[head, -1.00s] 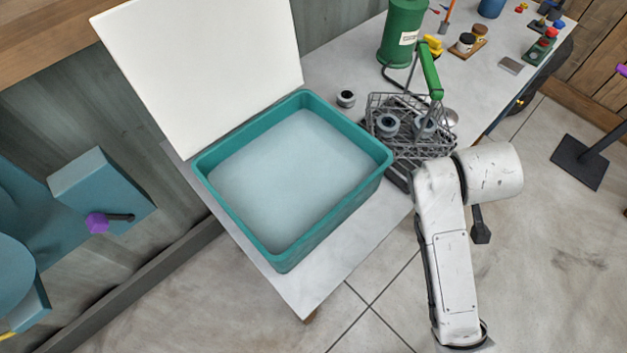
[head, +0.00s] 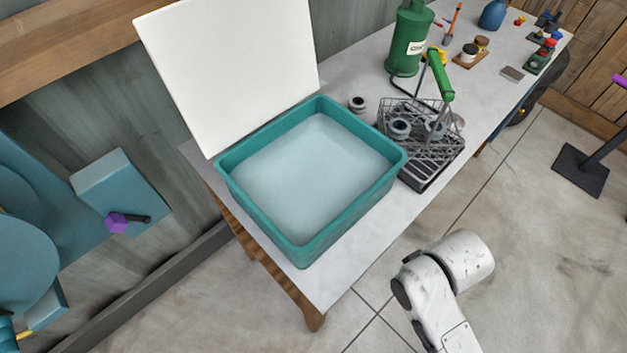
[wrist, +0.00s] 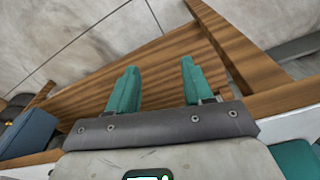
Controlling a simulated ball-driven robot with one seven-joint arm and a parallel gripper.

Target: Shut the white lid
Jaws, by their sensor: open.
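The white lid (head: 232,70) stands open, nearly upright, at the back edge of the teal bin (head: 229,188). The bin sits on the near end of the bench and holds a pale, smooth filling. In the head view my arm is at the lower right, over the floor and apart from the bin, and my gripper is out of that view. In the wrist view my gripper (wrist: 155,85) is open, its two teal fingers apart with nothing between them. A teal corner, which looks like the bin, shows at that view's lower right.
A wire basket (head: 436,165) with grey spools stands right of the bin, beside a loose spool (head: 357,103). A green canister (head: 409,45) is behind it. The bench top (head: 355,230) is bare in front of the bin. A blue machine (head: 115,190) stands at left.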

